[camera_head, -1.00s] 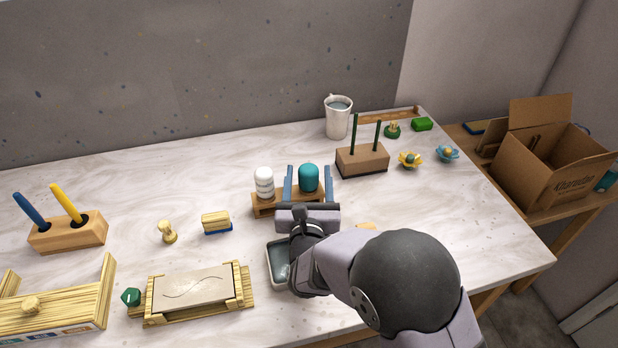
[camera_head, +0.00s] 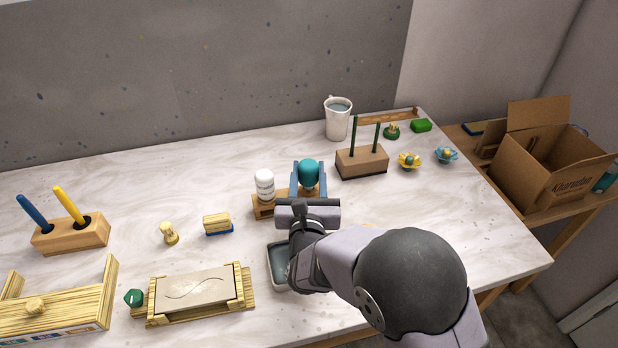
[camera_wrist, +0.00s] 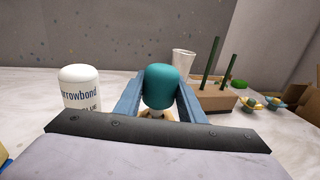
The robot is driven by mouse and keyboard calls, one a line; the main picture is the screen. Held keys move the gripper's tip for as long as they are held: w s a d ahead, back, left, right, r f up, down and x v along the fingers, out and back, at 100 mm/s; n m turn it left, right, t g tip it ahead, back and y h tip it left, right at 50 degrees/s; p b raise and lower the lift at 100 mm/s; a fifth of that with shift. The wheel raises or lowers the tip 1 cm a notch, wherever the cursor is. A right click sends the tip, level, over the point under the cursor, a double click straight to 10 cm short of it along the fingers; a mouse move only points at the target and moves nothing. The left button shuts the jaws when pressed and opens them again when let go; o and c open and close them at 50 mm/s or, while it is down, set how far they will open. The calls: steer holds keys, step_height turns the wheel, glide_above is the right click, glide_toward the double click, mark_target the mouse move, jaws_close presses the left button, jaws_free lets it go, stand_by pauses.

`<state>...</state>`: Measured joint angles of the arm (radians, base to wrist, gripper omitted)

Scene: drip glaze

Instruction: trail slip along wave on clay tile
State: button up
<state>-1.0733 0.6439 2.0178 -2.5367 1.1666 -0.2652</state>
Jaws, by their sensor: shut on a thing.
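A teal bottle (camera_head: 309,172) stands upright in the wooden rack (camera_head: 264,211). My gripper (camera_head: 308,184) is shut on it, with one blue finger on each side; the wrist view shows the teal bottle (camera_wrist: 167,86) between the fingers (camera_wrist: 160,98). A white bottle (camera_head: 265,185) with lettering stands beside it on the left, and it also shows in the wrist view (camera_wrist: 80,88). The clay tile (camera_head: 193,289) with a thin wavy line lies in a wooden frame (camera_head: 248,290) at the front. The lower part of the teal bottle is hidden.
A grey tray (camera_head: 277,265) lies beside my wrist. A small sponge block (camera_head: 217,224) and a wooden knob (camera_head: 169,233) sit left of the rack. A block with two green rods (camera_head: 362,160) and a white jug (camera_head: 338,119) stand behind right. A green nut-like piece (camera_head: 133,297) is left of the frame.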

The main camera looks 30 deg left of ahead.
steer(key=shift+r, duration=0.55)
steer(key=shift+r+p, duration=0.1)
steer(key=shift+p, duration=0.2)
steer(key=shift+r+p, duration=2.55)
steer(key=shift+r, duration=2.35)
